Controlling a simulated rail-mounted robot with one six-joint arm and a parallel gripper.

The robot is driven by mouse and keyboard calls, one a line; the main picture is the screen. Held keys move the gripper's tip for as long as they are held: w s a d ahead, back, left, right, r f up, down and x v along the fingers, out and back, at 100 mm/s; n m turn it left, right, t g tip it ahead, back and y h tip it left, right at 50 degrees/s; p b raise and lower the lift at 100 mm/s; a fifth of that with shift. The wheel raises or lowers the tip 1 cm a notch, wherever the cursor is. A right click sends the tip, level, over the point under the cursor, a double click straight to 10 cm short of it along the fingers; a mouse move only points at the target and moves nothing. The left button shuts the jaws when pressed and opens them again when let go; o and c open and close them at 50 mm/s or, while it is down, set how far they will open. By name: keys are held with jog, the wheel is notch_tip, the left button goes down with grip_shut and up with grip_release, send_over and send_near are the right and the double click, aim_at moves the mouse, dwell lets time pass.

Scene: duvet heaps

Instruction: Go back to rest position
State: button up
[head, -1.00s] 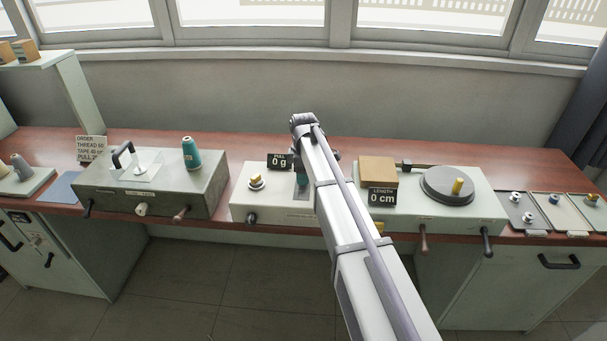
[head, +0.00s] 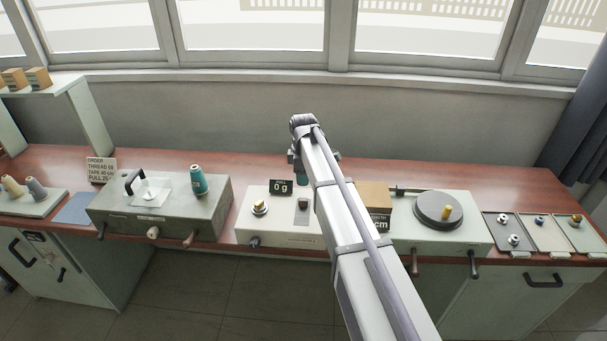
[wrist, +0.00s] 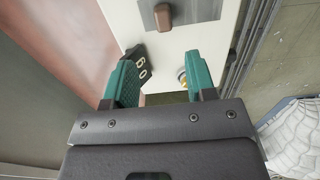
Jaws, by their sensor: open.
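My gripper (wrist: 160,85) shows in the wrist view with its two green fingers spread apart and nothing between them. It hangs above the white pull-gauge box (wrist: 112,22), whose small display and brass knob show beyond the fingers. In the head view my arm reaches over the bench, and the gripper is mostly hidden behind the arm. The white box (head: 285,232) stands just left of the arm, with its black display (head: 281,187) reading 0 g.
A grey machine (head: 165,215) with a teal spool (head: 198,180) stands at left. A white length unit (head: 440,238) with a dark disc (head: 438,210) and wooden block (head: 374,194) is right of the arm. Small trays (head: 548,240) lie far right. An order card (head: 101,169) stands at back left.

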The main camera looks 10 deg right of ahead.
jog(key=shift+f, duration=0.1)
jog(key=s+m, duration=1.4)
jog(key=s, duration=1.6)
jog(key=shift+s+m, duration=0.2)
jog(key=shift+m, duration=0.1)
